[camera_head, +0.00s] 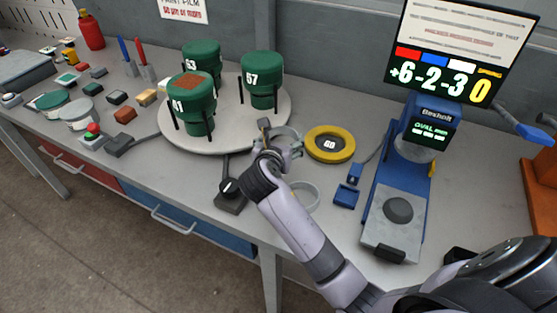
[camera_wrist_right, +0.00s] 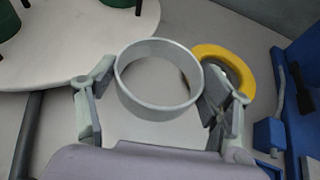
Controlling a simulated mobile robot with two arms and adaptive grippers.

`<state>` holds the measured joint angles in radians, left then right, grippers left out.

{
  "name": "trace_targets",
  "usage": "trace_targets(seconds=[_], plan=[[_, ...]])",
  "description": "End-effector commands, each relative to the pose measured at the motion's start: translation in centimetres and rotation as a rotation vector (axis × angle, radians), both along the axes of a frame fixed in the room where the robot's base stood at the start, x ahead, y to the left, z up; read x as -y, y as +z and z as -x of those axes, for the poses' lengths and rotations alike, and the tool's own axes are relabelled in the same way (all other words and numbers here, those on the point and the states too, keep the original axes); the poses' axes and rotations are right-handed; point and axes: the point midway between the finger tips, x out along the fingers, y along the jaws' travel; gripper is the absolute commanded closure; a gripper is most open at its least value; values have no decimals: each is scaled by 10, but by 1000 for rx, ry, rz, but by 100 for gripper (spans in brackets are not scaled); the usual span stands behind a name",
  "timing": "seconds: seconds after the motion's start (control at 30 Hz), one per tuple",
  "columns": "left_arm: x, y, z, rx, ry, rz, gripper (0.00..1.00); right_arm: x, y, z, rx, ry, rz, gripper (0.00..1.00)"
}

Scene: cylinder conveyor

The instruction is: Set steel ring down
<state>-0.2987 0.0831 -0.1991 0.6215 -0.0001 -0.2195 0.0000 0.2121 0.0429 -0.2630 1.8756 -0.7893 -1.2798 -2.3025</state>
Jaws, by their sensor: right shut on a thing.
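The steel ring (camera_wrist_right: 158,107) is a short, open silver band. In the right wrist view it sits between the two fingers of my right gripper (camera_wrist_right: 160,88), which is shut on it from both sides. In the head view my right gripper (camera_head: 280,147) holds the ring (camera_head: 286,130) by the front right edge of the round turntable. I cannot tell how far the ring is above the bench. A second grey ring (camera_head: 304,204) lies on the bench below it in the picture. My left gripper is not in view.
A pale turntable (camera_head: 235,134) bears green numbered cylinders at left. A blue gauge (camera_head: 382,190) stands at right. A black knob box (camera_head: 231,201) sits at the bench front. Small parts crowd the far left.

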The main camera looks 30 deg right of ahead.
Motion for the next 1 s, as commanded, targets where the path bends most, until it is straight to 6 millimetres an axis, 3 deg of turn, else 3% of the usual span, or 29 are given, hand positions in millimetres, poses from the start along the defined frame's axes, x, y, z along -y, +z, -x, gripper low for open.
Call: trace_targets(seconds=[0.1, 0.33, 0.57, 0.93, 0.97, 1.0], plan=[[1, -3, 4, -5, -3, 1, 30, 0, -21, 0, 0, 1, 0, 59], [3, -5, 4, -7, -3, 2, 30, 0, -37, 0, 1, 0, 1, 59], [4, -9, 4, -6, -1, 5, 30, 0, -70, 0, -1, 0, 1, 59], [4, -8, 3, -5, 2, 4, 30, 0, -74, 0, 1, 1, 2, 59], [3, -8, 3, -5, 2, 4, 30, 0, -75, 0, 0, 1, 1, 26], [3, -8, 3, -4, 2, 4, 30, 0, -75, 0, 2, 1, 1, 23]])
